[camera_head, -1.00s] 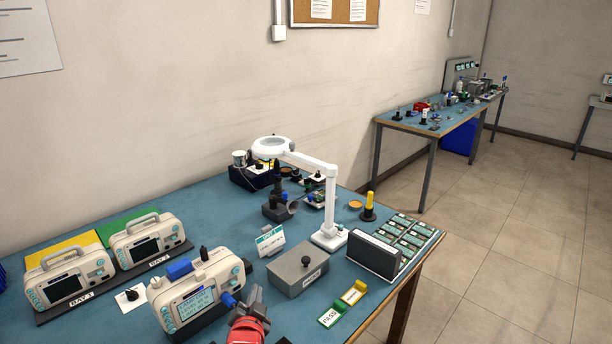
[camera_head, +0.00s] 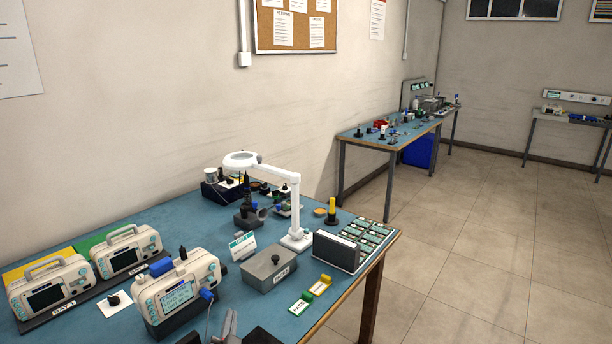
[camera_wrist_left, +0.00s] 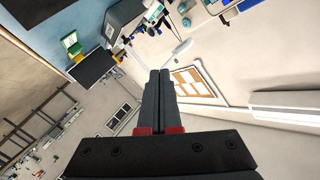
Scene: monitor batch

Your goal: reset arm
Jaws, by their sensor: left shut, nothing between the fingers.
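Red pieces show at the finger bases. That monitor has a lit screen, and a blue plug (camera_head: 207,295) sits at its right side. My right gripper is in neither view.
Two more monitors (camera_head: 125,250) stand on a dark strip at the left. A grey box (camera_head: 272,270), a white magnifier lamp (camera_head: 297,215) and a dark-fronted holder (camera_head: 336,251) stand on the blue bench (camera_head: 185,218). Open floor (camera_head: 470,265) lies to the right.

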